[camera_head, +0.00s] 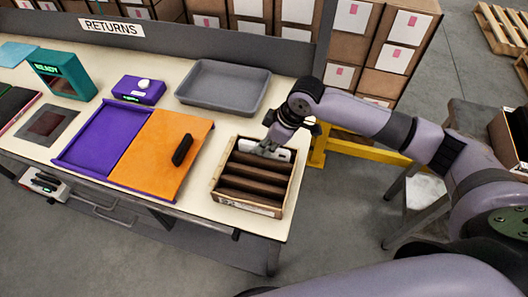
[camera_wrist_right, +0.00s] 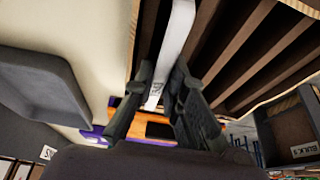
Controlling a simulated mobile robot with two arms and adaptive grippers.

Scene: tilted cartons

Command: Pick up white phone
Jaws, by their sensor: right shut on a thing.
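The white phone (camera_head: 283,154) stands in the rearmost slot of a wooden-sided carton (camera_head: 249,208) with brown dividers. My right gripper (camera_head: 268,149) reaches down into that slot from behind and partly hides the phone. In the right wrist view the phone (camera_wrist_right: 174,48) shows as a narrow white edge running between the two dark fingers of the gripper (camera_wrist_right: 157,100), which is shut on it. The phone's lower part is hidden in the carton. My left gripper is not in view.
The carton sits at the right end of the cream table (camera_head: 214,143). A grey tray (camera_head: 222,108) is behind it. A purple and orange panel (camera_head: 165,140) with a black object (camera_head: 183,150) lies to the left. A purple button box (camera_head: 138,91) and teal frame (camera_head: 45,70) stand farther left.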

